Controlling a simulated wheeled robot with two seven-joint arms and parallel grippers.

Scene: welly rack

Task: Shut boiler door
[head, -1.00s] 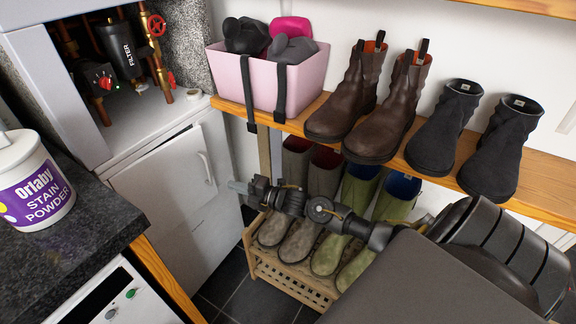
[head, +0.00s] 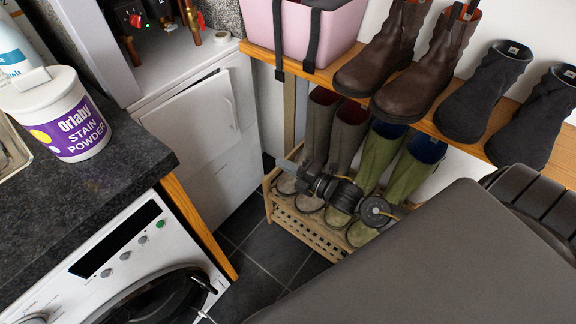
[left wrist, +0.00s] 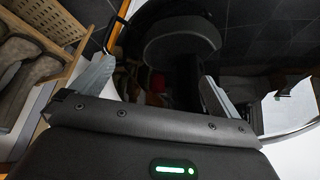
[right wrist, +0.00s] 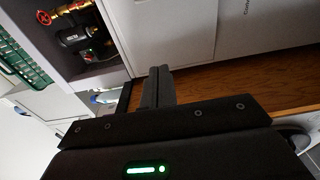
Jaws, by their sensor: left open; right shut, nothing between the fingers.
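The boiler door (head: 200,125) is a white panel low on the boiler cabinet, with a white bar handle (head: 231,113) near its right edge. A thin dark gap shows along its top edge, so it looks slightly ajar. My right gripper (head: 286,163) is shut and empty, right of and below the handle in the picture, in front of the boots and apart from the door. Its closed fingers show in the right wrist view (right wrist: 158,86), with pale cabinet panels (right wrist: 172,35) beyond. My left gripper (left wrist: 152,88) is open and empty in the left wrist view; I cannot make it out in the head view.
A dark worktop (head: 120,150) with a stain powder tub (head: 75,125) stands at left, above a washing machine (head: 125,250). A slatted welly rack (head: 300,222) and a boot shelf (head: 430,125) are at right. Dark floor tiles (head: 255,265) lie between.

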